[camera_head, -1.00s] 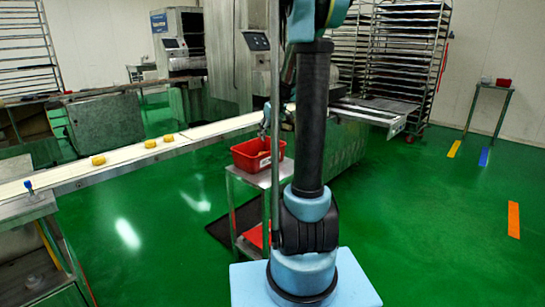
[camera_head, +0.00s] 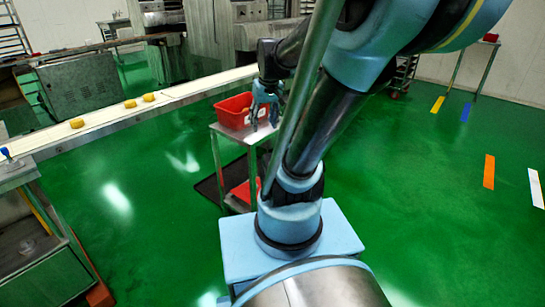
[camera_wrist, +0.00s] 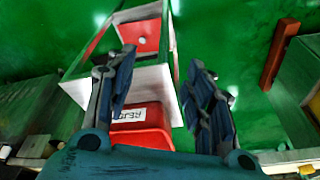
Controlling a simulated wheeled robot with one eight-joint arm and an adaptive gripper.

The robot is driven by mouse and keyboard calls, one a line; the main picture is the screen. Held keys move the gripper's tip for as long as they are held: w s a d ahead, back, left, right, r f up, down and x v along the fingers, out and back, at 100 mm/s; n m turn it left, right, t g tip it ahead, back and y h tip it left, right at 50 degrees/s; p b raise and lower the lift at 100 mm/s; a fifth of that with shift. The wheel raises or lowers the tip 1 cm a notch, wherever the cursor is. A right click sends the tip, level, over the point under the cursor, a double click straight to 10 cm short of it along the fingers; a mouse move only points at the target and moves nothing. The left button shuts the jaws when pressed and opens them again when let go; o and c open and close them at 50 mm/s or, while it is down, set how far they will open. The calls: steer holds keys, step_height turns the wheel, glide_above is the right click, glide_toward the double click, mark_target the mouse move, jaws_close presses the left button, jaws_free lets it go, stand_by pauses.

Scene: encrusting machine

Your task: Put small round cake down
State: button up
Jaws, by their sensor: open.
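Several small round yellow cakes lie on the white conveyor belt (camera_head: 180,92); one cake (camera_head: 77,123) is at the left, another (camera_head: 130,103) in the middle, and another (camera_head: 148,97) farther right. My gripper (camera_head: 264,114) is by the right side of a red crate (camera_head: 232,112) that stands on a metal cart. In the wrist view my gripper (camera_wrist: 160,62) has its two fingers spread apart, with no cake visible between them. The red crate (camera_wrist: 145,136) with a white label shows between and beyond the fingers. The inside of the crate is mostly hidden.
The metal cart (camera_head: 215,148) has a lower shelf with another red crate (camera_head: 241,192). A metal table (camera_head: 25,172) stands at the left edge. Machines line the back. The green floor is open at the right, with coloured tape marks.

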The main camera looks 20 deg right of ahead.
steer(key=s+f+m, duration=0.1)
steer(key=s+f, duration=0.6)
steer(key=s, duration=0.4)
steer(key=shift+s+d+f+m+g+h, duration=0.2)
steer(key=shift+s+m+g+h, duration=0.1)
steer(key=shift+s, duration=0.1)
steer(key=shift+w+f, duration=0.2)
steer(key=shift+w, duration=0.3)
steer(key=c, duration=0.3)
steer(key=shift+c, duration=0.3)
